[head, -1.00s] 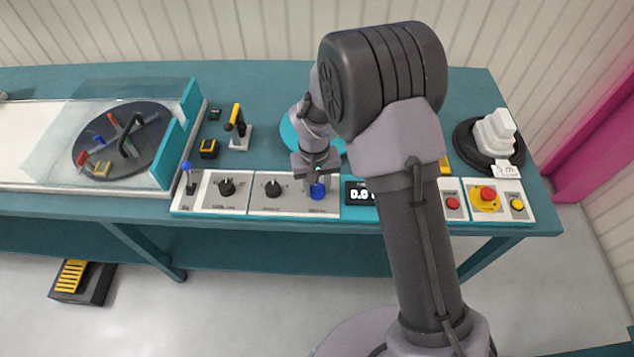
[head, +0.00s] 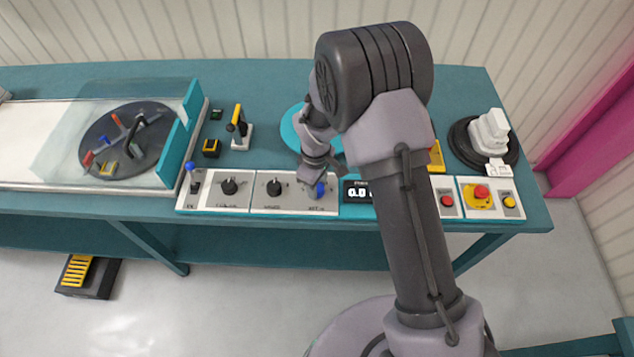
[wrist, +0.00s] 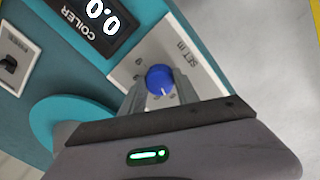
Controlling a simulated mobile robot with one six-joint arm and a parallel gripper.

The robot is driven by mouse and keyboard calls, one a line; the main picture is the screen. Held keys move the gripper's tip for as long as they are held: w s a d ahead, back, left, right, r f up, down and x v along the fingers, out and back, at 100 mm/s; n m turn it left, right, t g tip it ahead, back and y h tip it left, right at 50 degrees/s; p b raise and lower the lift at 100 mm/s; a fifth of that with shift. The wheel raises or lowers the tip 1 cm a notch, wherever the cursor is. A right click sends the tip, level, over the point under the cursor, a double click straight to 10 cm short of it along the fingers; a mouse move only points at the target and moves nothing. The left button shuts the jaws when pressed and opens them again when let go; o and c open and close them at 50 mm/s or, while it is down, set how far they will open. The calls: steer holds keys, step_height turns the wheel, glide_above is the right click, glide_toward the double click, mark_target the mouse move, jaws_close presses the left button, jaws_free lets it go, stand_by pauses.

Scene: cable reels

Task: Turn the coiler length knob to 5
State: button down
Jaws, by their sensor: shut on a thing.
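The blue knob (head: 320,190) sits on the white control panel, left of the coiler display (head: 357,191). In the wrist view the blue knob (wrist: 160,80) stands between the fingers, its pale pointer line toward the bottom of the picture. The panel beside it is lettered "SET M". My gripper (wrist: 158,92) is shut on the blue knob. In the head view my gripper (head: 317,190) reaches down over the knob and partly covers it. The display in the wrist view (wrist: 100,15) is lettered COILER and reads 0.0.
Two black knobs (head: 229,186) (head: 274,187) and a blue-tipped lever (head: 191,178) are left on the panel. Red buttons and a yellow button (head: 509,201) are at the right. A clear-covered turntable (head: 105,150) is far left.

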steer(key=shift+n, duration=0.5)
stand_by(0.3)
steer(key=c, duration=0.9)
jaws_free()
step_height(320, 180, up, 17)
steer(key=p, duration=0.5)
steer(key=shift+s+r, duration=0.2)
steer(key=shift+s, duration=0.1)
steer(key=shift+a, duration=0.1)
